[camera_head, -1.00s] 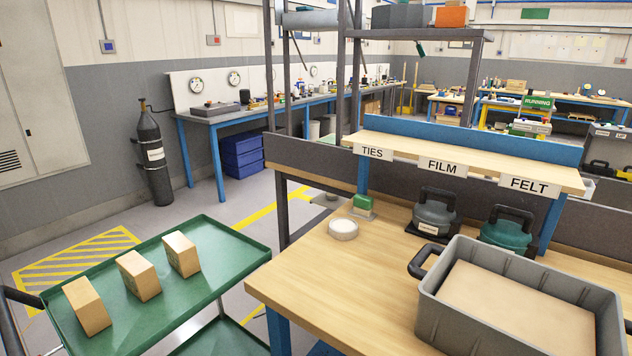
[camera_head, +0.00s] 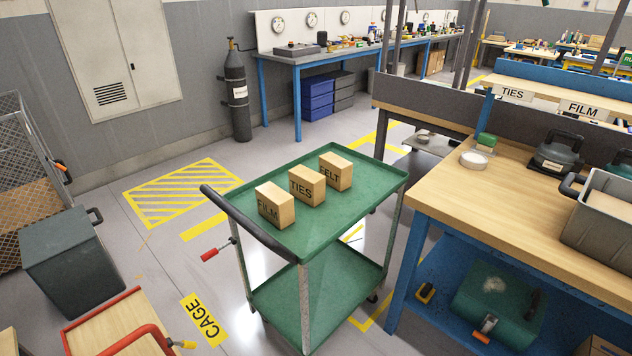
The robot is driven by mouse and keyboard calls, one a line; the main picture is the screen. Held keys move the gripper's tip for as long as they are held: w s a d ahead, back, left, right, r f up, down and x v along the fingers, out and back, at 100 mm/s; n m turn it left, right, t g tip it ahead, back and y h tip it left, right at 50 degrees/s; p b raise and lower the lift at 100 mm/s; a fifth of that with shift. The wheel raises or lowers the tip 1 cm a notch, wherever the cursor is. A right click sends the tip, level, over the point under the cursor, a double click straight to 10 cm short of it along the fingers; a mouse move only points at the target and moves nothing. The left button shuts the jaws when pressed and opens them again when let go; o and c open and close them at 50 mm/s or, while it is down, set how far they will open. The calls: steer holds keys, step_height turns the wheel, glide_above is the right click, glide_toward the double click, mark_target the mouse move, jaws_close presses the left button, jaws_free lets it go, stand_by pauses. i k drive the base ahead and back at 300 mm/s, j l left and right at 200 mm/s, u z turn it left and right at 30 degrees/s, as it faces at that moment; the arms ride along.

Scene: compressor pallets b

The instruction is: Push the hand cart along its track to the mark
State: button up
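A green two-shelf hand cart (camera_head: 262,244) with a black push handle (camera_head: 247,224) stands in the middle of the view. Three cardboard boxes stand on its top shelf, lettered FILM (camera_head: 275,206), TIES (camera_head: 307,187) and FELT (camera_head: 336,172). A red-gripped lever (camera_head: 216,250) sticks out at its left side. A yellow hatched floor area (camera_head: 180,190) lies behind and left of the cart. A yellow CAGE floor label (camera_head: 204,319) lies at its front left. I cannot tell which is the mark, and no track is clear. My gripper is not in view.
A wooden bench (camera_head: 470,190) stands close on the cart's right. At left are a dark bin (camera_head: 75,254), a wire cage (camera_head: 25,190) and a red-framed wooden trolley (camera_head: 112,322). A gas cylinder (camera_head: 238,95) stands by the wall. Floor around the hatching is clear.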

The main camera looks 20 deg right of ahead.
mark_target(325, 279)
steer(key=i+j, duration=0.6)
steer(key=i, duration=0.15)
